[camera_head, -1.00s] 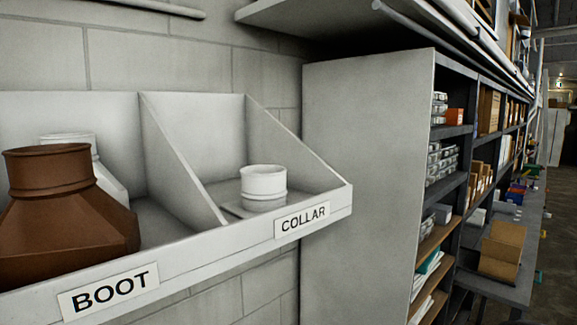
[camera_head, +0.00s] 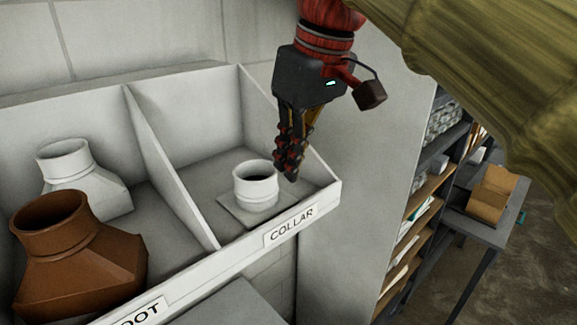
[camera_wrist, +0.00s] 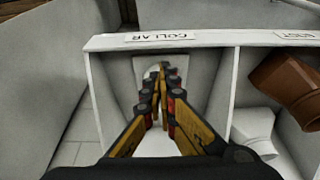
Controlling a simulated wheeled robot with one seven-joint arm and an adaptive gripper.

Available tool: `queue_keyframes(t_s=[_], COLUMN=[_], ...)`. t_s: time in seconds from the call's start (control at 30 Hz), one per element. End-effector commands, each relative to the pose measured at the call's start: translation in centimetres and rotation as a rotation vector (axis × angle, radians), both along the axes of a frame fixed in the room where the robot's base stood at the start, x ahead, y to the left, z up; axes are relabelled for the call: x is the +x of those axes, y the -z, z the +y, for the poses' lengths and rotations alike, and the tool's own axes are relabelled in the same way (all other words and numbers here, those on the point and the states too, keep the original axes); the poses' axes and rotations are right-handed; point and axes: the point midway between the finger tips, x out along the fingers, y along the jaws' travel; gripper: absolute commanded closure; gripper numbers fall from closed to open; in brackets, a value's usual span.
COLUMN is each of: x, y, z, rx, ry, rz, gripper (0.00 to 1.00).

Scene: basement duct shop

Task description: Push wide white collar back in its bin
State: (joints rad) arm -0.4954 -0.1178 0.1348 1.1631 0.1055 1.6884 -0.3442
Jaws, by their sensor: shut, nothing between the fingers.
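The wide white collar (camera_head: 256,190) stands upright on its flat square flange in the bin labelled COLLAR (camera_head: 228,240), near the front lip. My gripper (camera_head: 289,174) is shut and empty, pointing down over the right part of this bin. In the head view its fingertips appear just right of the collar's rim; I cannot tell whether they touch it. In the wrist view my gripper (camera_wrist: 165,70) points into the COLLAR bin, and its fingers hide most of the collar.
A slanted divider (camera_head: 170,165) separates the neighbouring BOOT bin, which holds a brown boot (camera_head: 75,250) and a white boot (camera_head: 85,180). The bin's right side wall (camera_head: 290,130) is close to my gripper. Shelving (camera_head: 440,190) and a grey table (camera_head: 490,225) stand at right.

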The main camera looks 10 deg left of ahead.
Motion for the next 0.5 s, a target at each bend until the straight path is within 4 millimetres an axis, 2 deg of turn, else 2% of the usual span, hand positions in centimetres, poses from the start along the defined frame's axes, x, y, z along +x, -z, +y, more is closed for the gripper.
queue_keyframes(t_s=[0.23, 0.5], x=[0.7, 1.4], y=[4.4, 7.7], z=[0.9, 1.7], rx=[-0.002, -0.001], ry=[0.001, 0.001], rz=[0.004, 0.0], gripper=[1.0, 1.0])
